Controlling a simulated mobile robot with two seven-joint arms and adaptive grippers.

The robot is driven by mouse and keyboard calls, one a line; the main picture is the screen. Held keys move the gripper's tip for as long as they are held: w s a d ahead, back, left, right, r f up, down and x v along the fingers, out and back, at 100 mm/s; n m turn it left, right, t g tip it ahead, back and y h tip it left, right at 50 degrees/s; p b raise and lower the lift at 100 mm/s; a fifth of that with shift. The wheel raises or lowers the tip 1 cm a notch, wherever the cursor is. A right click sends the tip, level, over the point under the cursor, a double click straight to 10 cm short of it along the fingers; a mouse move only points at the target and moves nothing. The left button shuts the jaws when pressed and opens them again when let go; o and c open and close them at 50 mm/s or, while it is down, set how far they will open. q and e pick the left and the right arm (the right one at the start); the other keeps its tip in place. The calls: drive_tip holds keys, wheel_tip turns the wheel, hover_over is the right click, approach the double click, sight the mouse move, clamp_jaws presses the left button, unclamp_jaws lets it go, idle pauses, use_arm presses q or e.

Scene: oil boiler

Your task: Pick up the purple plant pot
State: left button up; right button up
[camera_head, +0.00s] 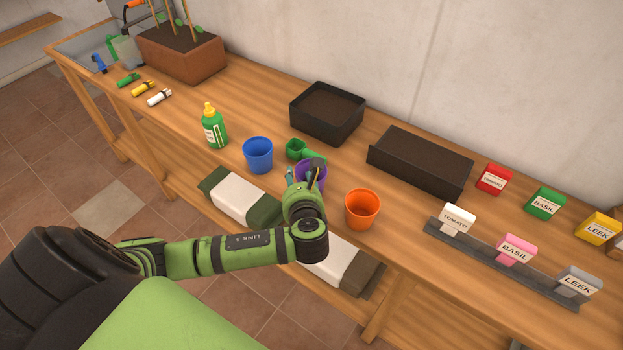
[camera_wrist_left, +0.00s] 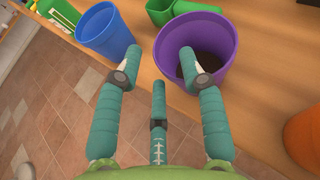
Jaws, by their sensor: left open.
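The purple plant pot (camera_head: 321,181) stands upright on the wooden workbench between a blue pot and an orange pot, partly hidden by my left gripper (camera_head: 302,177) in the head view. In the left wrist view the purple pot (camera_wrist_left: 224,66) is at upper right, with dark contents at its bottom. My left gripper (camera_wrist_left: 160,60) is open and empty at the pot's near left side. One finger overlaps the pot's opening, and another is outside to its left. I cannot tell whether the overlapping finger is above or inside the rim. My right gripper is not in view.
The blue pot (camera_head: 258,154) stands left, the orange pot (camera_head: 362,208) right. A green scoop (camera_head: 297,149) lies just behind the purple pot. Black trays (camera_head: 327,112) are behind, a green bottle (camera_head: 213,128) farther left. A label rack (camera_head: 503,264) is at right.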

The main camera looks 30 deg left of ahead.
use_arm(q)
drive_tip(key=shift+x, duration=1.25)
drive_tip(key=shift+s, duration=0.15)
clamp_jaws()
drive_tip(key=shift+d, duration=0.1)
